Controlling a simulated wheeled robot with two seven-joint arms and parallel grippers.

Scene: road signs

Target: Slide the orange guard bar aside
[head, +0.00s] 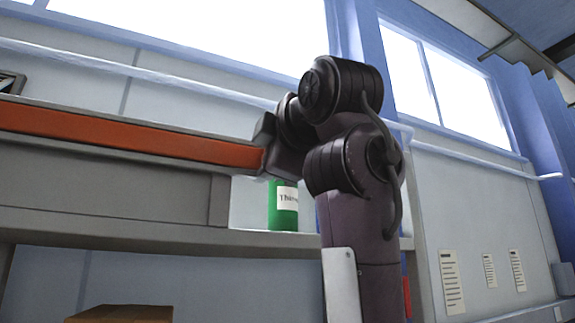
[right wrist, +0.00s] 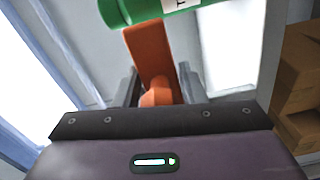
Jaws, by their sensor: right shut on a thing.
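The orange guard bar (head: 130,136) runs along the front of a grey shelf in the head view, from the left edge to my right gripper (head: 268,158). In the right wrist view, the bar (right wrist: 151,50) stretches away from my right gripper (right wrist: 160,90), with a rounded orange part between the two grey fingers. The gripper is shut on the bar at its right end. My arm and gripper hide that end in the head view. My left gripper is in neither view.
A green can (head: 284,206) with a white label stands on a shelf just below my right gripper, and close by in the right wrist view (right wrist: 185,7). A cardboard box (head: 120,314) is at the lower left. Paper sheets (head: 452,283) hang on the right wall.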

